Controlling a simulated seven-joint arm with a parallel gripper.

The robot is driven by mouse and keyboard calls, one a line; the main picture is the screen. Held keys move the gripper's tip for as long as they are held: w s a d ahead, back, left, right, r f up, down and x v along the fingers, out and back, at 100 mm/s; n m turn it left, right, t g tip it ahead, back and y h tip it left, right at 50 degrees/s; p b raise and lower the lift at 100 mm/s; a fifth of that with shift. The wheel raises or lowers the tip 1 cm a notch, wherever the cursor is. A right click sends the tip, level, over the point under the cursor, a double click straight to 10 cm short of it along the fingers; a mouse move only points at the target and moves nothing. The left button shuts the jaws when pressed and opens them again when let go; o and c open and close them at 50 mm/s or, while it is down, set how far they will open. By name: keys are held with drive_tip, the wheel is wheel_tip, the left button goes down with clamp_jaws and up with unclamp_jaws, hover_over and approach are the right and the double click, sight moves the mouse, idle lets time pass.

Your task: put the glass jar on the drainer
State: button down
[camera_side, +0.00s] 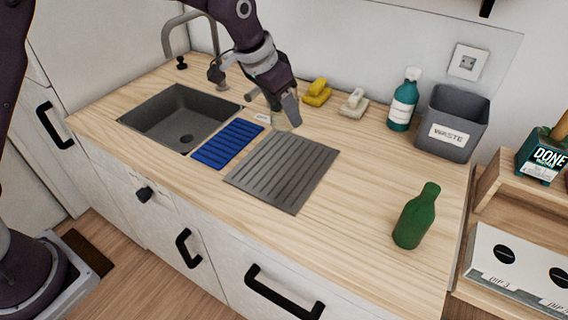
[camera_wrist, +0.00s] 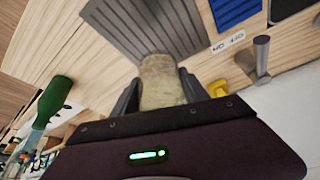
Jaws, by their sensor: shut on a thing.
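The glass jar (camera_side: 281,123) is a pale, cloudy, see-through cylinder. My gripper (camera_side: 285,108) is shut on it, and its fingers hide the jar's upper part in the side view. In the wrist view the jar (camera_wrist: 161,82) sits between the two fingers of my gripper (camera_wrist: 158,92). The drainer (camera_side: 285,172) is a dark grey ribbed plate lying flat on the counter, empty. The jar is at its back edge in the side view; I cannot tell whether it touches the counter. The drainer (camera_wrist: 150,28) also shows beyond the jar in the wrist view.
A blue ribbed mat (camera_side: 228,143) and a sink (camera_side: 180,118) lie left of the drainer. A small label (camera_wrist: 228,42), yellow item (camera_side: 317,93) and pale item (camera_side: 354,103) are behind. A green bottle (camera_side: 416,216), teal bottle (camera_side: 402,105) and waste bin (camera_side: 452,122) stand right.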

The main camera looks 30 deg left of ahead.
wheel_tip(320, 180, down, 12)
drive_tip(key=shift+r, duration=0.1)
drive_tip(key=c, duration=0.6)
unclamp_jaws()
drive_tip(key=s+a+r+n+y, duration=0.1)
drive_tip(key=s+a+r, duration=0.2)
drive_tip(key=s+r, duration=0.65)
drive_tip(key=s+a+r+y, duration=0.1)
drive_tip(key=s+a+r, duration=0.3)
drive_tip(key=s+r, duration=0.55)
drive_tip(key=s+a+r+n, duration=0.1)
drive_tip(key=s, duration=0.4)
drive_tip(key=s+a+r+n+t, duration=0.1)
drive_tip(key=s, duration=0.5)
drive_tip(key=s+a+r+n, duration=0.1)
drive_tip(key=s, duration=0.5)
drive_tip(key=shift+s+a+r, duration=0.15)
drive_tip(key=shift+a+r, duration=0.05)
drive_tip(key=shift+r, duration=0.1)
